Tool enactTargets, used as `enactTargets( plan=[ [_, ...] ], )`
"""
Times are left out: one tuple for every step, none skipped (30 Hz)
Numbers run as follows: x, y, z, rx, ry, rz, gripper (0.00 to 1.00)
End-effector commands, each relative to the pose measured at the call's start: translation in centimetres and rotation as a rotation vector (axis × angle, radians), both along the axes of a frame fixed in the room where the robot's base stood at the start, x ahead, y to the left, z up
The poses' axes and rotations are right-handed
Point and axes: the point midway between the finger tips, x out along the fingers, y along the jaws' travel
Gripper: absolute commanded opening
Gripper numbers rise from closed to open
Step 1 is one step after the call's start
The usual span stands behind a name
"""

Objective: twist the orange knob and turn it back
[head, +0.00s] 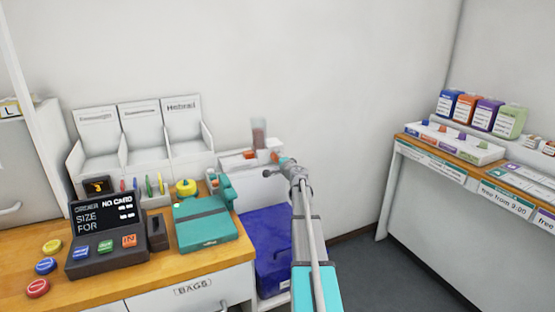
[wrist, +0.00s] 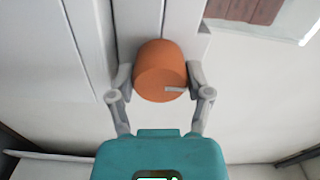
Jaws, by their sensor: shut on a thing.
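The orange knob (wrist: 160,68) fills the middle of the wrist view, a short round cylinder with a pale pointer mark on its face, the mark pointing right. It sits on a white panelled unit. My gripper (wrist: 160,82) has one finger on each side of the knob and is shut on it. In the head view, my gripper (head: 283,164) is at the white dispenser unit (head: 262,187) beyond the counter. A bit of orange shows there at the gripper's tip; my arm hides part of the unit.
A clear tube (head: 259,133) with brown contents stands on the dispenser. Below it is a blue bin (head: 266,240). The wooden counter (head: 120,285) at left holds a teal box (head: 205,220), a dark terminal (head: 105,250) and coloured buttons. A shelf (head: 460,155) with coloured boxes stands at right.

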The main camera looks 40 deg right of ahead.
Motion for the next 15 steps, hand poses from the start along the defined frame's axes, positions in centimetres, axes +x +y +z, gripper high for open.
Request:
enactTargets(
  plan=[
    [0.16, -0.06, 0.03, 0.009, -0.003, 0.0, 0.17],
    [0.16, -0.06, 0.03, 0.014, -0.004, 0.0, 0.17],
    [0.16, -0.06, 0.03, 0.018, -0.005, 0.0, 0.17],
    [0.16, -0.06, 0.03, 0.02, -0.006, 0.0, 0.17],
    [0.16, -0.06, 0.03, 0.021, -0.006, 0.0, 0.17],
    [0.16, -0.07, 0.04, 0.022, -0.006, 0.0, 0.17],
    [0.16, -0.07, 0.04, 0.023, -0.007, 0.0, 0.17],
    [0.16, -0.07, 0.04, 0.023, -0.007, 0.0, 0.17],
    [0.16, -0.07, 0.04, 0.023, -0.007, 0.0, 0.17],
    [0.15, -0.08, 0.04, 0.023, -0.007, 0.0, 0.17],
    [0.15, -0.08, 0.04, 0.023, -0.007, 0.0, 0.17],
    [0.15, -0.08, 0.04, 0.023, -0.007, 0.0, 0.17],
    [0.15, -0.08, 0.04, 0.023, -0.007, 0.0, 0.17],
    [0.15, -0.08, 0.04, 0.023, -0.007, 0.0, 0.17],
    [0.15, -0.08, 0.04, 0.023, -0.007, 0.0, 0.69]
  ],
)
